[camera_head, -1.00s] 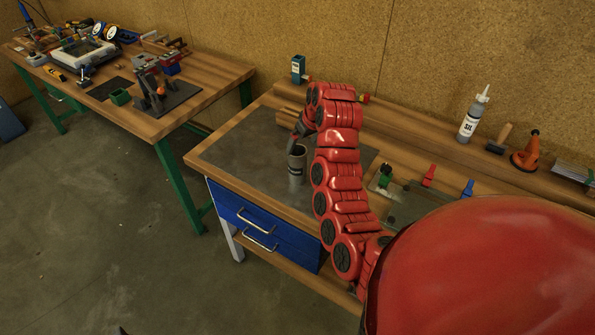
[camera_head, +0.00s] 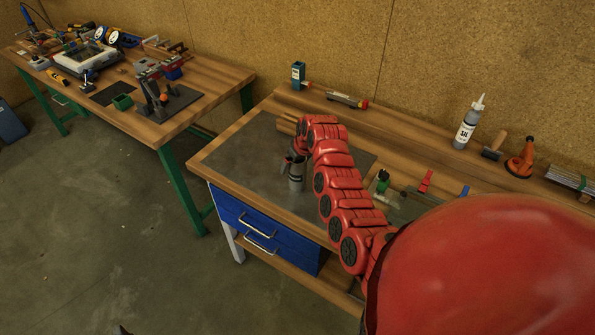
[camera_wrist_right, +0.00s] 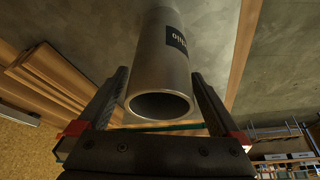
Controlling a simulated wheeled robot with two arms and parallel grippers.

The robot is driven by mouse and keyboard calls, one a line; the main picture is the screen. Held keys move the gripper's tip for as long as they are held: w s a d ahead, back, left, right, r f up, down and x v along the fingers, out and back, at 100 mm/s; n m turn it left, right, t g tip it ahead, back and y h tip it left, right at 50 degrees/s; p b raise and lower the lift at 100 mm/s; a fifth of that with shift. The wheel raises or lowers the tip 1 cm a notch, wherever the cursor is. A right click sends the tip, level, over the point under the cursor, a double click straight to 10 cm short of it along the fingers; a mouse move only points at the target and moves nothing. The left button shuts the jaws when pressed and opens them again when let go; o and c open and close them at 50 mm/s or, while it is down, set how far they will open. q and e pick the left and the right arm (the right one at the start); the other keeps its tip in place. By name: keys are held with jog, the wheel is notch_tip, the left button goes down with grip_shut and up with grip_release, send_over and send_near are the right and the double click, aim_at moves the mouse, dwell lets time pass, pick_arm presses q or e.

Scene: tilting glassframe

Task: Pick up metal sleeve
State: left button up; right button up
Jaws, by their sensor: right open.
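The metal sleeve (camera_head: 296,184) is a grey upright cylinder with a dark label, standing on the grey mat of the near workbench. My right gripper (camera_head: 293,161) is at its upper part, and my red arm reaches over the bench. In the right wrist view the sleeve (camera_wrist_right: 163,75) shows its open round end and lies between the two dark fingers of the right gripper (camera_wrist_right: 160,82). The fingers are apart, one on each side; whether either touches the sleeve is hard to tell. My left gripper is not clearly in view.
The grey mat (camera_head: 240,155) is clear left of the sleeve. A green-topped item (camera_head: 382,180), red clamp (camera_head: 426,182), white bottle (camera_head: 468,124) and orange tool (camera_head: 521,158) are to the right. A blue holder (camera_head: 298,75) stands behind. Another cluttered bench (camera_head: 205,85) is at left.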

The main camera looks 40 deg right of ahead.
jog(key=shift+f, duration=0.1)
jog(key=c, duration=1.4)
